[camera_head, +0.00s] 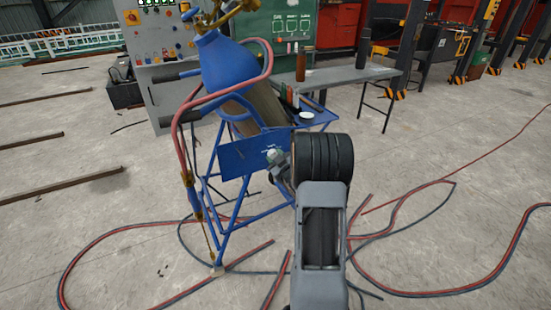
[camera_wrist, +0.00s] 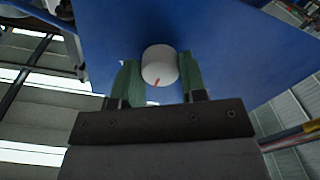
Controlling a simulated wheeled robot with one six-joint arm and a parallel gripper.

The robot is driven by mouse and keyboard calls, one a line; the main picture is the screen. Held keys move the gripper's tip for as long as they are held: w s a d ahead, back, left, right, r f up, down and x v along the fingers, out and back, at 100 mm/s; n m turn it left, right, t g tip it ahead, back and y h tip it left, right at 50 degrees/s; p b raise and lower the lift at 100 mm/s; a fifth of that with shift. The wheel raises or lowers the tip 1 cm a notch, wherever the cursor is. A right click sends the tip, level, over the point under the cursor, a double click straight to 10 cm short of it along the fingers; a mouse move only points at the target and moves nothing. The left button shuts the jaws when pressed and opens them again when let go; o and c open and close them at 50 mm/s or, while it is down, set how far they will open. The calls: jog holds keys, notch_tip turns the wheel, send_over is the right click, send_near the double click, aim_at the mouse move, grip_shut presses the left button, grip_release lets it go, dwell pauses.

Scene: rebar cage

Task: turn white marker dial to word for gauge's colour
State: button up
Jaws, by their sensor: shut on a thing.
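The white marker dial (camera_wrist: 160,66) is a round white knob with a red mark on its lower edge, on a blue panel (camera_wrist: 225,35). My gripper (camera_wrist: 158,80) has its two green fingers on either side of the dial and is shut on it. In the head view the blue panel (camera_head: 238,158) is on the front of a blue cart frame, with my gripper (camera_head: 276,158) at its right side. The dial is mostly hidden there. Words around the dial cannot be read in either view. I cannot pick out the gauge with a readable colour.
A blue gas cylinder (camera_head: 225,62) with red hoses leans in the cart above the panel. A small blue tray (camera_head: 318,118) with bottles is behind my arm. A grey table (camera_head: 345,75) stands further back. Red and dark hoses (camera_head: 440,290) lie on the floor.

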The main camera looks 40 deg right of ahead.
jog(key=m, duration=0.6)
jog(key=m+p, duration=0.1)
jog(key=m, duration=0.3)
jog(key=shift+m+p, duration=0.3)
jog(key=shift+m, duration=0.4)
jog(key=o, duration=0.9)
jog(key=s, duration=0.4)
jog(key=s+a+p, duration=0.1)
jog(key=s, duration=0.4)
jog(key=s+a+p, duration=0.1)
jog(key=s, duration=0.3)
jog(key=shift+s, duration=0.35)
